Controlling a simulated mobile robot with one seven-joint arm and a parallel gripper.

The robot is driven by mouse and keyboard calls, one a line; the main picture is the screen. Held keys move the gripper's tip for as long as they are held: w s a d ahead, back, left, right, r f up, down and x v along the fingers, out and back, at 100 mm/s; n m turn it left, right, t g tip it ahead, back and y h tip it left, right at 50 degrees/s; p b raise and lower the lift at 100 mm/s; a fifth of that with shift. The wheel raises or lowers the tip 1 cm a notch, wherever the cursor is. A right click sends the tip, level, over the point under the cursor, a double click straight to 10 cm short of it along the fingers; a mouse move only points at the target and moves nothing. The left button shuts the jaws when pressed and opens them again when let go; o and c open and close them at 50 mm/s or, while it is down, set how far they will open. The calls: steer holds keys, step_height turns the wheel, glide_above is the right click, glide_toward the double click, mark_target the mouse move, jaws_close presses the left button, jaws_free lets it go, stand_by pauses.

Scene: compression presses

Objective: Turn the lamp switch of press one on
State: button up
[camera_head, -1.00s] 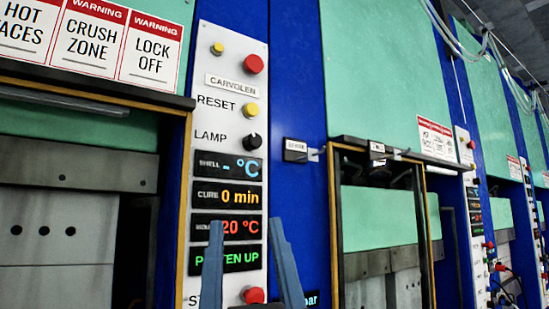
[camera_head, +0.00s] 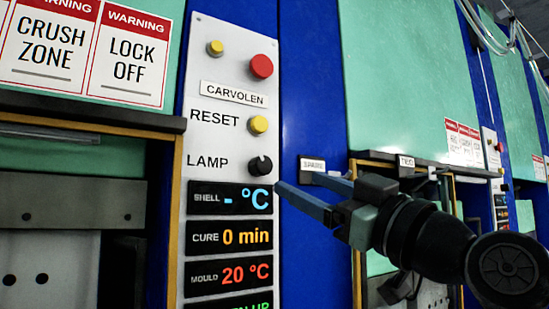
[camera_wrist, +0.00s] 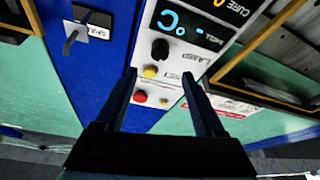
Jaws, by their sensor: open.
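The lamp switch (camera_head: 260,165) is a black rotary knob beside the word LAMP on the white control panel (camera_head: 200,100). In the wrist view the lamp switch (camera_wrist: 160,49) shows upside down, beyond the fingertips and between their lines. My gripper (camera_head: 297,194) is open and empty, to the right of and a little below the knob in the head view, pointing left toward the panel. In the wrist view my gripper (camera_wrist: 160,72) spans the panel's knob and buttons. No contact with the knob shows.
A yellow reset button (camera_head: 258,125) sits just above the knob, with a red button (camera_head: 261,66) higher up. A shell display (camera_head: 230,198) lies just below. A spare switch plate (camera_head: 312,165) is on the blue column to the right. More presses stand at the right.

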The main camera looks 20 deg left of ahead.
mark_target(266, 167)
steer(key=p+x, duration=0.5)
steer(key=x, duration=0.4)
steer(key=shift+w+a+r, duration=0.15)
steer(key=shift+a+r, duration=0.05)
steer(key=shift+w+a+p, duration=0.3)
steer(key=shift+a+p, duration=0.05)
steer(key=shift+a, duration=0.1)
jaws_close()
